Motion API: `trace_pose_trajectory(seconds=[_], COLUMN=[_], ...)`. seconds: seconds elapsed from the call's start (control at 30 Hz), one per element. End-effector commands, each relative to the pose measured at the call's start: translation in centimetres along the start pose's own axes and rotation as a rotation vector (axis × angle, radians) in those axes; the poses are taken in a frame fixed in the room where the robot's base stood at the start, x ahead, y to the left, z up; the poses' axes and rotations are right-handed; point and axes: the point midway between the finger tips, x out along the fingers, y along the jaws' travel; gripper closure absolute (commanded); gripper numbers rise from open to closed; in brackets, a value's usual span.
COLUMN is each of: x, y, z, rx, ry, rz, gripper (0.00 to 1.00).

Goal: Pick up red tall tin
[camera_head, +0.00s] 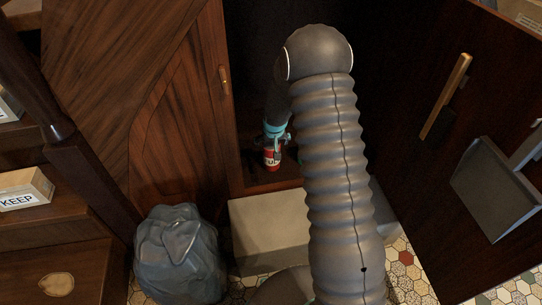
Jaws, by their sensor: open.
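The red tall tin (272,158) stands upright on the floor of the dark wooden cupboard, just inside its opening. It is red with a pale label. My gripper (274,146) is open at the tin's upper part, with a finger in front of it. My arm comes down from above with a turquoise band just over the tin. Whether the fingers touch the tin cannot be told. My arm hides the cupboard's inside to the right of the tin.
The cupboard's left door (165,100) and right door (405,125) flank the opening. A pale step (265,228) lies in front. A grey sack (178,255) stands at lower left. A KEEP box (25,189) sits on wooden stairs. A grey dustpan-like object (492,190) is at right.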

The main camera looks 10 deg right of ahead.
Motion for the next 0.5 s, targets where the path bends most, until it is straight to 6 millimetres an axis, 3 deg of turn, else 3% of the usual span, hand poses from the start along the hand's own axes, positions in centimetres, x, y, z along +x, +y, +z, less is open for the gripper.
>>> trace_pose_trajectory(seconds=[0.3, 0.5], x=[4.1, 4.8], y=[0.1, 0.1], z=[0.7, 0.7], rx=[-0.001, 0.0], ry=[-0.001, -0.001], rz=[0.0, -0.001], gripper=[0.03, 0.03])
